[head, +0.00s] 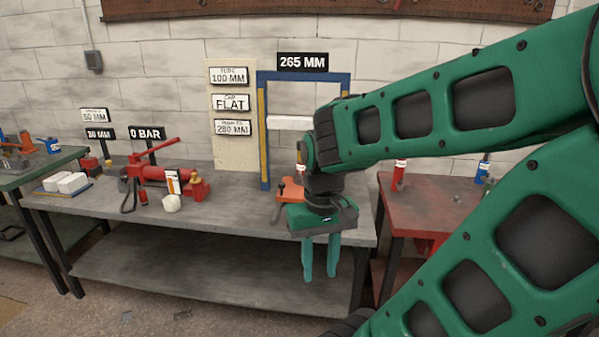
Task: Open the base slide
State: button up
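A blue upright frame (264,150) with yellow strips stands on the grey bench, with a white crossbar (288,122) between its posts. An orange part (292,193) with a small dark knob (281,186) lies at the frame's foot; it may be the base slide, but I cannot tell how far out it is. My gripper (320,270) points down in front of the bench's front edge, right of the knob. Its two teal fingers are apart with nothing between them. My arm hides the frame's right post and part of its base.
A panel of signs (218,80) stands behind. A red table (440,205) is at the right, a green one (40,165) at the left.

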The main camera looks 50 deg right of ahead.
aim_at(290, 190)
jog(key=z, duration=0.65)
jog(key=i, duration=1.25)
jog(key=z, duration=0.55)
